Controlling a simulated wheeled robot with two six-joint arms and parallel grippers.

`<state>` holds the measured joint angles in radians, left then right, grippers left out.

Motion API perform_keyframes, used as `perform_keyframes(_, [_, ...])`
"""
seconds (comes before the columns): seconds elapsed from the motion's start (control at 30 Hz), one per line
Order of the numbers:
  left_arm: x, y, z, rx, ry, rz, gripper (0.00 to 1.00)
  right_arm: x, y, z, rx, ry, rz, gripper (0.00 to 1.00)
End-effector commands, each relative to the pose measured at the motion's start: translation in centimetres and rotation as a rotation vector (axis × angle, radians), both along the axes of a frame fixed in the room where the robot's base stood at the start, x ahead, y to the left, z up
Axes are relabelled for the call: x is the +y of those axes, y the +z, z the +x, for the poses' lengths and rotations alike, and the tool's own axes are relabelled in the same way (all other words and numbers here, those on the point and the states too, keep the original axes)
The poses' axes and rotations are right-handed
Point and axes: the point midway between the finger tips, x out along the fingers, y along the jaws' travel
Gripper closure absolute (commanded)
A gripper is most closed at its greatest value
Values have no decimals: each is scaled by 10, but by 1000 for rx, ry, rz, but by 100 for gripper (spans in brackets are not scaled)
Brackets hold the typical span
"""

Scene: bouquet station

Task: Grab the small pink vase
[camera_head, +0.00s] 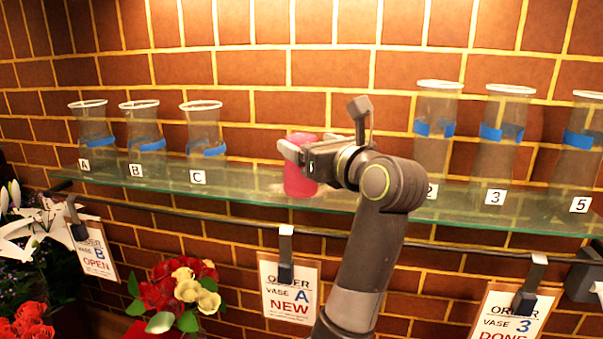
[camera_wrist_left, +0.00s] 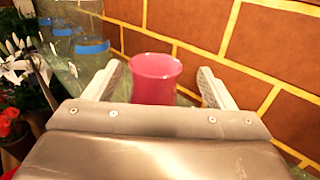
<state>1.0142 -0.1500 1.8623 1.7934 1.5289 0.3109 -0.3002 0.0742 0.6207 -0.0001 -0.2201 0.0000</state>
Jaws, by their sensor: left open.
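The small pink vase (camera_head: 299,182) stands on the glass shelf, near its middle. My left gripper (camera_head: 303,153) is at the vase, with its arm reaching up from below, and partly covers the vase's upper part. In the left wrist view the vase (camera_wrist_left: 155,82) sits between the two spread fingers of my left gripper (camera_wrist_left: 160,70). A gap shows on each side, wider on the right. The vase's lower part is hidden behind the gripper body there. My right gripper is not visible.
The glass shelf (camera_head: 245,183) runs along a brick wall. Clear vases A (camera_head: 91,128), B (camera_head: 143,130) and C (camera_head: 204,132) stand left, and several taller numbered ones right. Order cards hang below, including vase A's (camera_head: 288,292). Red and cream flowers (camera_head: 182,294) are at lower left.

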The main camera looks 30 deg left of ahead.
Motion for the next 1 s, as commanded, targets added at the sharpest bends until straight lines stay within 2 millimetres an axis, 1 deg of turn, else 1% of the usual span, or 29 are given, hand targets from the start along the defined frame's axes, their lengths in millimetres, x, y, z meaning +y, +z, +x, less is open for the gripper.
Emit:
perform_keyframes(0.03, [5, 5, 1, 1, 2, 1, 23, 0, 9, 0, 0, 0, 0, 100])
perform_keyframes(0.1, [12, 7, 4, 2, 3, 1, 23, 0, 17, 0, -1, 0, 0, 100])
perform_keyframes(0.3, [31, 9, 14, 3, 2, 3, 23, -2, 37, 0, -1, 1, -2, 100])
perform_keyframes(0.5, [42, 6, 21, -1, 1, 1, 23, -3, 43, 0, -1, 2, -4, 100])
perform_keyframes(0.73, [42, 4, 21, -1, 0, 0, 23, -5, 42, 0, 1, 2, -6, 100])
perform_keyframes(0.77, [42, 4, 21, -1, 0, -1, 24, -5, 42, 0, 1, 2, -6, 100])
perform_keyframes(1.0, [42, 4, 21, 0, 0, 0, 55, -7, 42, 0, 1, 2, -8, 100])
